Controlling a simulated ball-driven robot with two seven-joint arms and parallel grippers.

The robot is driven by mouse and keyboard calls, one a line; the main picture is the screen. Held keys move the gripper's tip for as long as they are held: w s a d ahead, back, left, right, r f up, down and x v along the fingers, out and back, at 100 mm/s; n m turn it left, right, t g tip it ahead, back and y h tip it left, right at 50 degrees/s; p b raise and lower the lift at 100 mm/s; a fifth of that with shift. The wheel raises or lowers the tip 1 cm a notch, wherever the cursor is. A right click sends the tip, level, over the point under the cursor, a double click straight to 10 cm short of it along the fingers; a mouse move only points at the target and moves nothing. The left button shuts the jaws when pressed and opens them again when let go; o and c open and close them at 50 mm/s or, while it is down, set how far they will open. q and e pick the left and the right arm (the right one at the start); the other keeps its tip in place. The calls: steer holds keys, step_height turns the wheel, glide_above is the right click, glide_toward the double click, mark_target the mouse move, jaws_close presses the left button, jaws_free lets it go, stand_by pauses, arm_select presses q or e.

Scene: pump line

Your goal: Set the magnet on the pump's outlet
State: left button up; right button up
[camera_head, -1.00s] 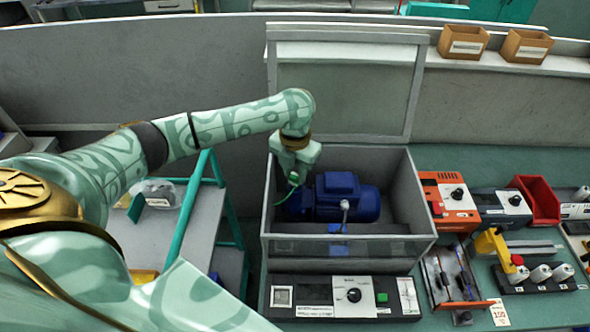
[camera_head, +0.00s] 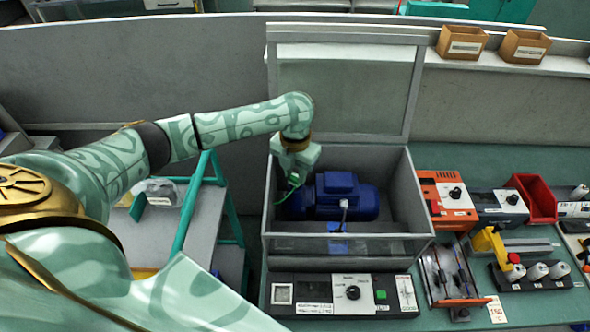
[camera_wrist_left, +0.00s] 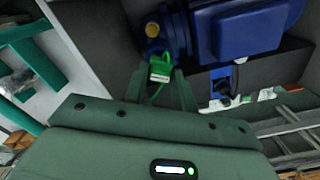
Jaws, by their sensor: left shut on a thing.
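The pump (camera_head: 336,196) is a blue motor-like unit inside an open grey box (camera_head: 422,212); it also shows at the top of the wrist view (camera_wrist_left: 238,28). A brass-coloured round fitting (camera_wrist_left: 152,30), apparently the outlet, sits on its left end. My left gripper (camera_head: 292,182) reaches down into the box at the pump's left end. In the wrist view it is shut on a small green block with a green cable, the magnet (camera_wrist_left: 160,68). The magnet is close to the fitting; whether they touch I cannot tell. My right gripper is not in view.
The grey box walls surround the pump, with a raised lid (camera_head: 345,90) behind. A control panel (camera_head: 350,294) lies in front. Orange and dark devices (camera_head: 447,203), a red bin (camera_head: 535,198) and a yellow tool (camera_head: 489,243) stand at right. A trolley (camera_head: 190,230) stands at left.

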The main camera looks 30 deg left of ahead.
arm_select(q)
steer(key=shift+f, duration=0.3)
stand_by(0.6)
steer(key=o, duration=1.2)
steer(key=shift+r, duration=0.1)
step_height(320, 180, up, 7)
steer(key=p, duration=0.9)
steer(key=shift+r, duration=0.2)
steer(key=shift+s+f, duration=0.1)
steer(key=shift+f, duration=0.05)
